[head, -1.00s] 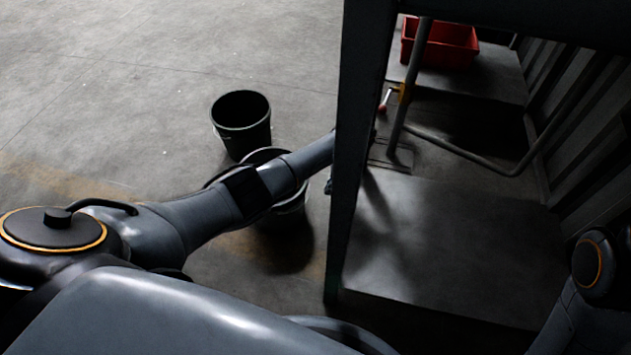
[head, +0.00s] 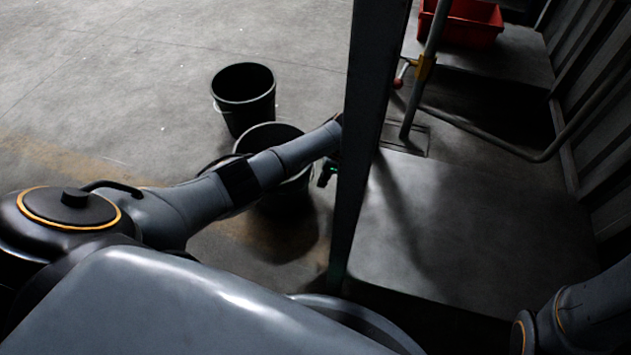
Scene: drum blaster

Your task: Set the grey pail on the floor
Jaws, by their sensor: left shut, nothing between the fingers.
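Two dark grey pails stand upright on the concrete floor, left of the dark post. The farther pail (head: 243,88) is open and looks empty. The nearer pail (head: 290,190) is partly hidden by my left arm, which crosses in front of it. I cannot tell which is the grey pail of the task. My left gripper (head: 326,176) shows only in part beside the post, just right of the nearer pail. It is shut with nothing in it. Whether it touches the pail is not clear. My right arm shows at the lower right, its gripper out of view.
A dark upright post (head: 368,130) stands right of the pails. Behind it is a grey platform (head: 450,225). A red crate (head: 470,25) stands at the back right, near a bent pipe rail (head: 480,133) and a red-knobbed lever (head: 398,83). The floor at the upper left is clear.

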